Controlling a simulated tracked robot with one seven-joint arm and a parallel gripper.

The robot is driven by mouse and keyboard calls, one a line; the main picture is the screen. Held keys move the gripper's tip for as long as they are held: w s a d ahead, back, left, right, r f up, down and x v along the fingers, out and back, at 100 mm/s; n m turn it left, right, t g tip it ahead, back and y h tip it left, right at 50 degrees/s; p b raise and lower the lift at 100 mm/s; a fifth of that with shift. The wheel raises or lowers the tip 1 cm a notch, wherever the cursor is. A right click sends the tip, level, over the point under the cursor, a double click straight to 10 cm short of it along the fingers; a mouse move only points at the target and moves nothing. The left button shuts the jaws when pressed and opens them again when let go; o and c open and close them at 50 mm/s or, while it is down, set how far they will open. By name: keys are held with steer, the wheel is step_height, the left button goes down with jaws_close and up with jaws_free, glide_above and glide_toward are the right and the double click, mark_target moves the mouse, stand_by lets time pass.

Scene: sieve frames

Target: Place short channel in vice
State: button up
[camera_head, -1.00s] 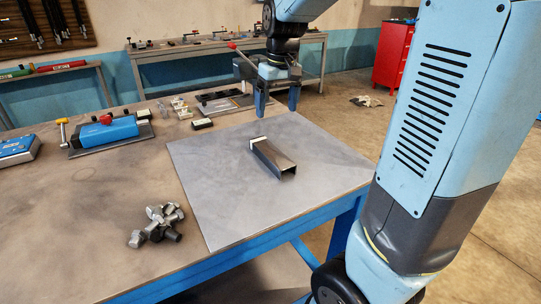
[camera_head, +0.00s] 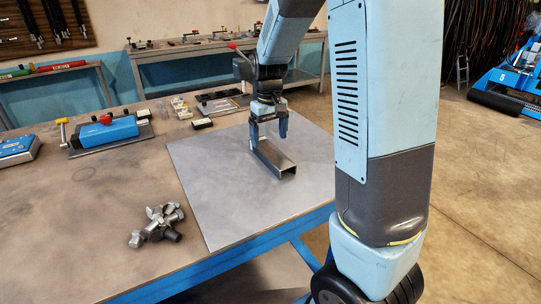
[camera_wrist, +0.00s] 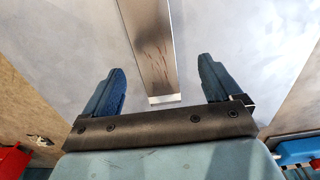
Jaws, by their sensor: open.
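The short channel (camera_head: 274,161), a dark grey metal piece with an open end, lies on a grey sheet (camera_head: 215,190) on the bench. In the wrist view the channel (camera_wrist: 153,45) shows reddish scratches and has its near end just ahead of my gripper's base. My gripper (camera_head: 269,136) is open and empty above the far end of the channel. In the wrist view my gripper (camera_wrist: 161,66) has one finger on each side of the channel, with gaps. A blue device with a red knob (camera_head: 110,132), possibly the vice, stands on a plate at the left.
A pile of metal fittings (camera_head: 157,224) lies on the bench left of the sheet. Small boxes (camera_head: 202,124) stand behind the sheet. Another blue device (camera_head: 15,150) is at the left edge. Most of the sheet around the channel is bare.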

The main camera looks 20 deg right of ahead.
mark_target(271, 151)
steer(key=shift+w+d+f, duration=0.1)
steer(key=shift+d+f, duration=0.1)
steer(key=shift+f, duration=1.2)
steer(key=shift+w+d+f, duration=0.1)
steer(key=shift+d+f, duration=0.05)
steer(key=shift+f, duration=1.25)
jaws_close()
